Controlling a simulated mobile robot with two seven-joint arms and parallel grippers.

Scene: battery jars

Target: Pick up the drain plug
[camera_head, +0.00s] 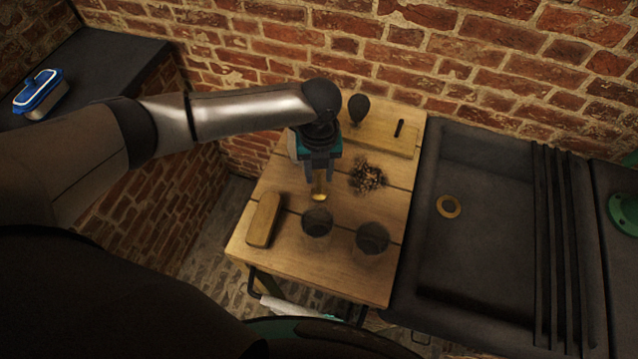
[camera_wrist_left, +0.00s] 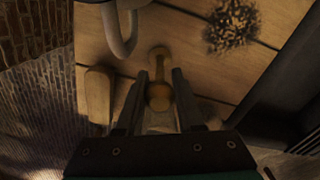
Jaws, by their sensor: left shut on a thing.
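My left gripper (camera_head: 319,190) is above the wooden table, pointing down. It is shut on a small brass-coloured piece (camera_head: 320,197), which appears to be the drain plug. In the left wrist view the piece (camera_wrist_left: 159,96) sits between the two fingers (camera_wrist_left: 160,90), with a rounded body. It hangs just behind two dark-looking glass jars, a left jar (camera_head: 317,224) and a right jar (camera_head: 372,240). I cannot tell whether it touches the table. A brass-coloured ring (camera_head: 448,206) lies in the dark sink (camera_head: 480,240). My right gripper is not in view.
A wooden block (camera_head: 263,218) lies at the table's left side. A dark crumbly pile (camera_head: 367,175) is right of the gripper. A board (camera_head: 380,138) and a black rounded thing (camera_head: 358,107) are at the back. A blue-and-white container (camera_head: 40,93) stands on the left counter.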

